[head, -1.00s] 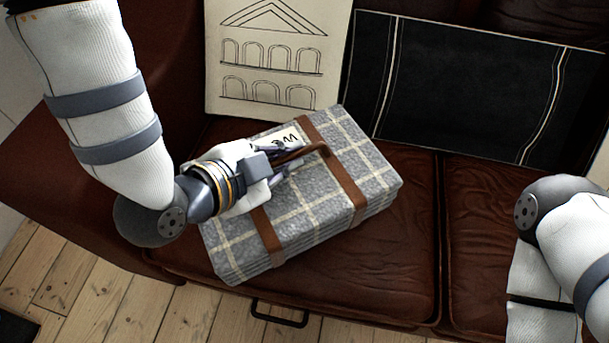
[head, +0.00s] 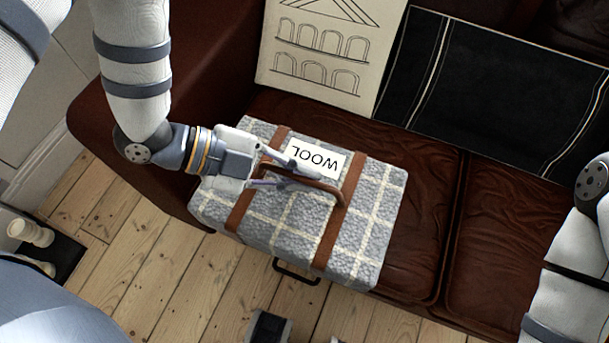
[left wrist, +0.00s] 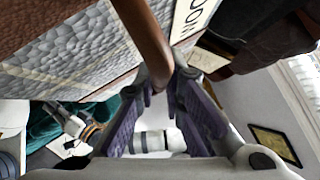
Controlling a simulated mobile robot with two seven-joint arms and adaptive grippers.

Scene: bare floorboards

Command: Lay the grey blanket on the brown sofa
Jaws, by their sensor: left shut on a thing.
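The grey blanket (head: 285,222) is a folded plaid bundle with cream lines, two brown straps, a brown carrying handle and a white "WOOL" label. In the head view it is over the left seat of the brown sofa (head: 415,195), its near side overhanging the seat's front edge. I cannot tell whether it touches the seat. My left gripper (head: 288,172) is shut on the brown handle. In the left wrist view the handle (left wrist: 148,45) runs between the fingers, with the blanket (left wrist: 65,50) at upper left. My right arm shows at the right edge; its gripper is out of view.
A cream cushion with a building drawing (head: 322,50) and a black cushion with pale stripes (head: 500,90) lean on the sofa back. The right seat (head: 505,240) is clear. A dark board with white pieces (head: 50,250) lies at the left on the floorboards (head: 165,270).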

